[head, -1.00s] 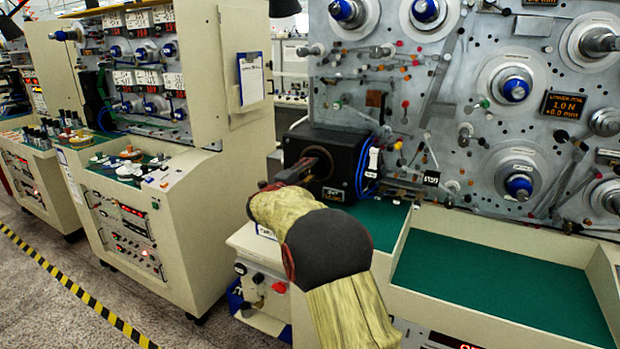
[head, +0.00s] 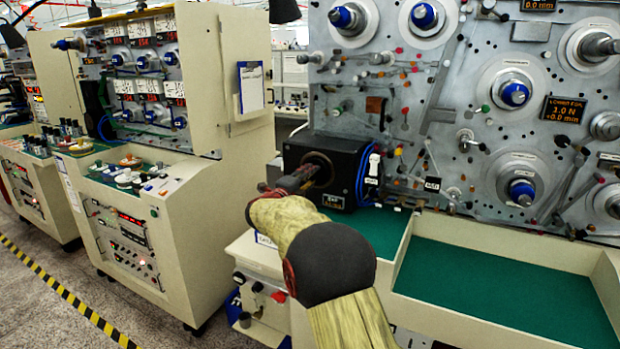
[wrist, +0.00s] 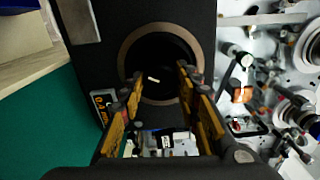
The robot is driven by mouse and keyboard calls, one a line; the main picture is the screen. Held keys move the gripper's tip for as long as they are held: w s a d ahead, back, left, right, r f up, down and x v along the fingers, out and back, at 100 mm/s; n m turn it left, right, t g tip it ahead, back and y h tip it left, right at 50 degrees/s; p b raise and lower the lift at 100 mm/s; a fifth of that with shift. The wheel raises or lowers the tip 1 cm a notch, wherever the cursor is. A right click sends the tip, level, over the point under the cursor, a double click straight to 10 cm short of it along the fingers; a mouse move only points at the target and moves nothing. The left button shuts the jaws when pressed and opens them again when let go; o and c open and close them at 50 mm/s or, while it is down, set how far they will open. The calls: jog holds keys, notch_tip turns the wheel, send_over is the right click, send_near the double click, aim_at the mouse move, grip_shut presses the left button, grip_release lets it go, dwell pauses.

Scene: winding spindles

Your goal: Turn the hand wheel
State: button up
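The black box (head: 352,160) stands on the left end of the green bench top, in front of the panel. Its face carries a round dark part inside a bronze ring (wrist: 127,50), with a small white mark in the dark middle. I cannot tell whether this round part is the hand wheel. My gripper (head: 308,178) reaches to this face in the head view and hides part of the ring. In the wrist view my gripper (wrist: 161,75) is open, its orange-padded fingers apart in front of the ring's lower part. Nothing shows held between the fingertips.
Blue cables (head: 364,176) run down the box's right side. A metal panel (head: 450,75) with several spindles and small levers rises behind. A green tray (head: 490,285) with a cream rim lies to the right. Another cream cabinet (head: 165,235) stands to the left, across a gap.

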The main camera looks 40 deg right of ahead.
jog(key=o, duration=0.4)
jog(key=v, duration=1.2)
jog(key=shift+f, duration=0.1)
